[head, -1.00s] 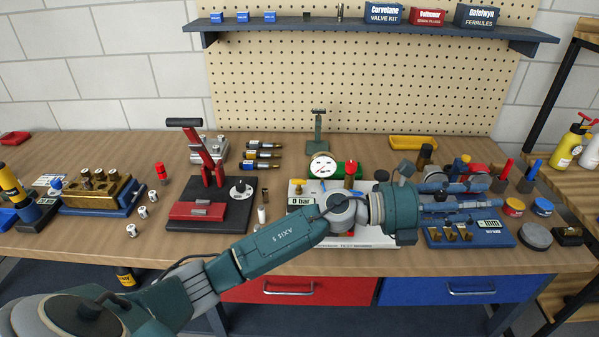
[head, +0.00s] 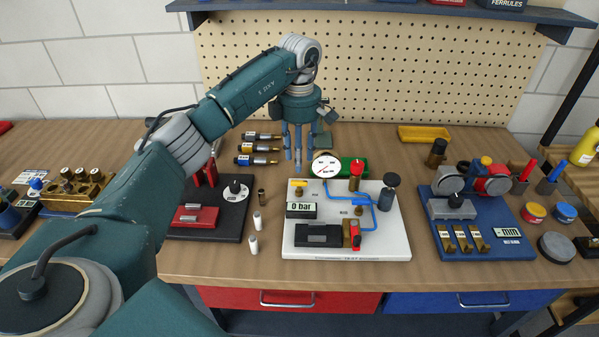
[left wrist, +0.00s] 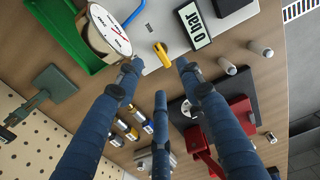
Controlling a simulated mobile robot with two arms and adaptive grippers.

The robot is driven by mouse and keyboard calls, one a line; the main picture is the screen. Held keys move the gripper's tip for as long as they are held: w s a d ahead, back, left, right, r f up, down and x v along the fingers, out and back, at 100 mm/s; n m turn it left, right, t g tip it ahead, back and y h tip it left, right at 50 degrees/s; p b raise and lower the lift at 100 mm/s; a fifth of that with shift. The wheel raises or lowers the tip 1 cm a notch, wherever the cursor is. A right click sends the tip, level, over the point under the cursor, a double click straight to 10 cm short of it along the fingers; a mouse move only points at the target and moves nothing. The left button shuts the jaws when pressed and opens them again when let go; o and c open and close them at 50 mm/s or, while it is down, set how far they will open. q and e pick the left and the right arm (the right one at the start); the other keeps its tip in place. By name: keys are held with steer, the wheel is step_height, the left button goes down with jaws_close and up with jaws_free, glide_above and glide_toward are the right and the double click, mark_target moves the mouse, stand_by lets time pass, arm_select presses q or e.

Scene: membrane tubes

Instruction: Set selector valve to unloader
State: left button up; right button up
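The white test board (head: 400,245) stands on the bench with a "0 bar" display (head: 301,210), a round gauge (head: 326,166) and blue piping (head: 362,200). A small yellow handle (head: 298,182) sits at its back left corner; it also shows in the left wrist view (left wrist: 161,54). It looks like the selector valve, but its label is too small to read. My left gripper (head: 298,160) points down just behind the yellow handle. In the left wrist view its three fingers (left wrist: 157,72) are spread and empty, apart from the handle. My right gripper is out of view.
A red-topped knob (head: 356,170), a black-capped cylinder (head: 388,193) and a red lever (head: 355,236) stand on the board. A green part (head: 354,167) lies behind it. White vials (head: 253,243) and a black-based press (head: 222,222) are at its left.

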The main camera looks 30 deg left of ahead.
mark_target(299, 186)
arm_select(q)
step_height(299, 186, down, 6)
steer(key=shift+r+p, duration=0.1)
steer(key=shift+p, duration=0.6)
steer(key=shift+f, duration=0.8)
jaws_close()
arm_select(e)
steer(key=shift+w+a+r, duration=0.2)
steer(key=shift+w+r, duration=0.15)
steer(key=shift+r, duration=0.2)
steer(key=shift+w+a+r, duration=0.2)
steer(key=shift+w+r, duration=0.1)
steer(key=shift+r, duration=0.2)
